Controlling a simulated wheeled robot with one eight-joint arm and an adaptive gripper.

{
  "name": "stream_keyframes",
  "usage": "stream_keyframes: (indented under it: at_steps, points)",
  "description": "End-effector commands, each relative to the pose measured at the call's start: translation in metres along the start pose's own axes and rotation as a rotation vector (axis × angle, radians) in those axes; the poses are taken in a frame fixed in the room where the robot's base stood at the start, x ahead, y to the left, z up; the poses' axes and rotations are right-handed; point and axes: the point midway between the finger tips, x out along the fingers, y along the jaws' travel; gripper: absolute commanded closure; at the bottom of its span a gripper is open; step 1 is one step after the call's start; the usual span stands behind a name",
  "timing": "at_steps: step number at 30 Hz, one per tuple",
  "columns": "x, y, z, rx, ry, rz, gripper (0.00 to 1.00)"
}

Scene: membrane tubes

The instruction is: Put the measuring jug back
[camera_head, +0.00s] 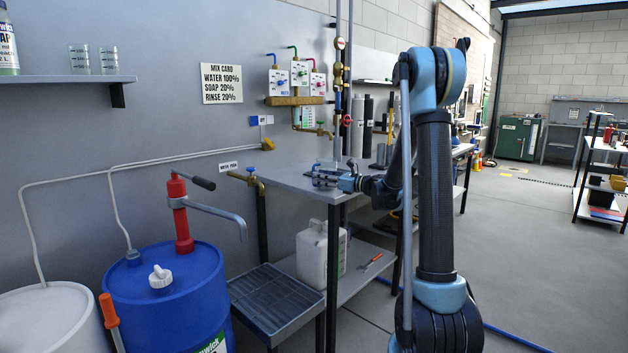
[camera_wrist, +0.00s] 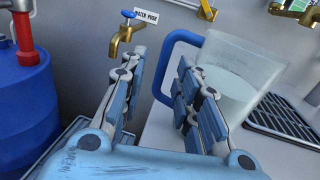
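The measuring jug (camera_wrist: 238,80) is clear plastic with a blue loop handle (camera_wrist: 174,62). In the wrist view it stands upright on the pale bench top, right of centre. My gripper (camera_wrist: 160,62) is open, its two jointed blue fingers apart. The handle shows in the gap between the fingertips, nearer the right finger, which overlaps part of the handle and jug. I cannot tell whether that finger touches it. In the head view my gripper (camera_head: 322,175) is low over the bench by the wall, and I cannot make out the jug there.
A brass tap (camera_wrist: 126,36) with a blue knob is beyond the left finger. A blue drum (camera_head: 168,300) with a red pump stands left of the bench (camera_head: 290,178). A dark drain grid (camera_wrist: 284,120) lies right of the jug. Two small beakers (camera_head: 79,60) stand on the wall shelf (camera_head: 60,79).

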Motion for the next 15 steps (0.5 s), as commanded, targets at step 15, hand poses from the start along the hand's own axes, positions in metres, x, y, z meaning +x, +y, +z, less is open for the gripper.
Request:
stream_keyframes:
  at_steps: [15]
  points:
    - [-0.069,-0.001,0.000,0.000,0.000,-0.001,0.70]
